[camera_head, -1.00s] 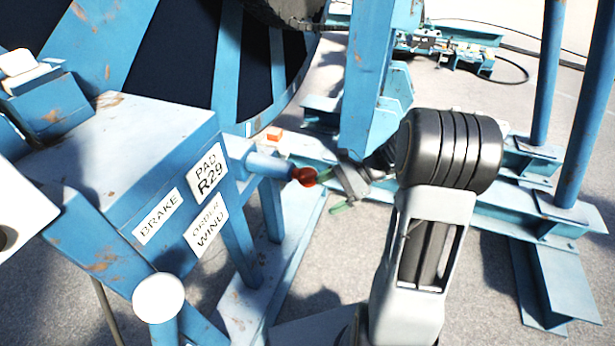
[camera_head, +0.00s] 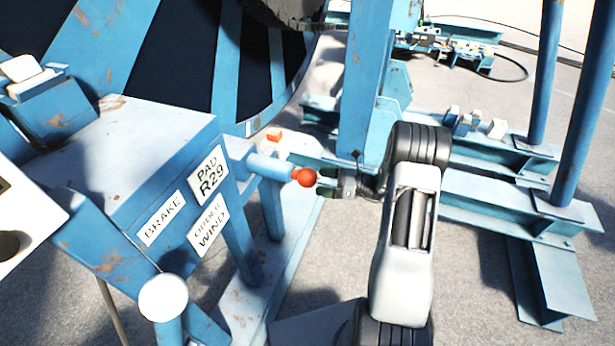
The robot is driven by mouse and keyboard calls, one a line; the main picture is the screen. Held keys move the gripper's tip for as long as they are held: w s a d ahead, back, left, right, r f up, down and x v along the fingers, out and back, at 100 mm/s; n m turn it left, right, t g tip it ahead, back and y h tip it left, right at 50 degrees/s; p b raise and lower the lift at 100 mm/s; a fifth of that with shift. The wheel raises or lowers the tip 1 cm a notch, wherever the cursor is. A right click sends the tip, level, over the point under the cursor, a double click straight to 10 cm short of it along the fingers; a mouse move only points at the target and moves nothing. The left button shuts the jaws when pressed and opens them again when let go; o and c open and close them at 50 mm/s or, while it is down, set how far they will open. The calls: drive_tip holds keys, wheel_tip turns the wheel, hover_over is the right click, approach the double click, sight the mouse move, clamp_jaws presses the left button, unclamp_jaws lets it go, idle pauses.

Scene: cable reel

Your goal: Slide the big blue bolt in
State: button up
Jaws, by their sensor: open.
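The big blue bolt (camera_head: 270,166) sticks out to the right from the side of the blue brake box, with a red-orange ball knob (camera_head: 305,177) at its outer end. My gripper (camera_head: 326,183) is just to the right of the knob, its green-tipped fingers facing it. The gripper is open and looks empty. The fingertips are very close to the knob; I cannot tell whether they touch it. The inner end of the bolt is hidden by its collar and the box.
The blue box (camera_head: 150,150) bears labels reading BRAKE and PAD R29. The large reel (camera_head: 200,60) stands behind it. A blue upright post (camera_head: 368,70) rises just behind my gripper. Blue floor beams (camera_head: 490,200) lie to the right. Open floor shows at the front right.

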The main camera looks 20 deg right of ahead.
sight(307, 179)
drive_tip(key=shift+p+x, duration=0.4)
drive_tip(key=shift+x, duration=2.35)
